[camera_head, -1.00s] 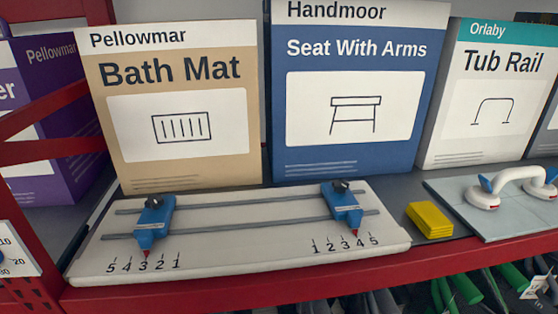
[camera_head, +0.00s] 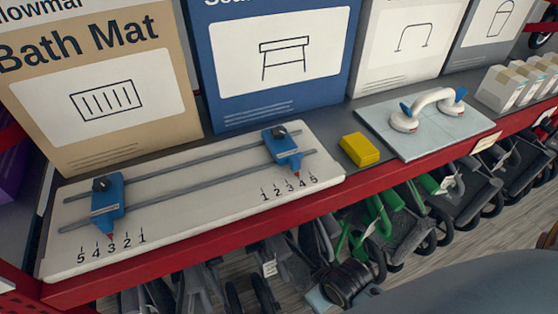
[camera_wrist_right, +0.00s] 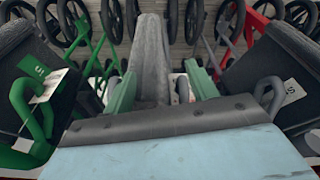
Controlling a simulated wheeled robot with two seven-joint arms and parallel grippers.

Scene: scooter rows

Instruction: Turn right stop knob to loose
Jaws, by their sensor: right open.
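The right stop (camera_head: 283,152) is a blue block across two grey rails on a white board (camera_head: 215,225). Its black knob (camera_head: 279,132) sits on its far end; I cannot read its setting. Its red pointer is near 3 and 4. A matching left stop (camera_head: 108,206) with a black knob (camera_head: 101,184) points near 3. My right gripper (camera_wrist_right: 158,76) is open and empty in the right wrist view, facing the scooters below the shelf and away from the board. My left gripper is not in view.
A yellow block (camera_head: 360,149) and a pale plate (camera_head: 430,146) with a white suction handle (camera_head: 428,105) lie right of the board. Boxes, including a blue box (camera_head: 272,88), stand behind. A red shelf edge (camera_head: 230,232) runs in front; scooters (camera_head: 395,235) stand below.

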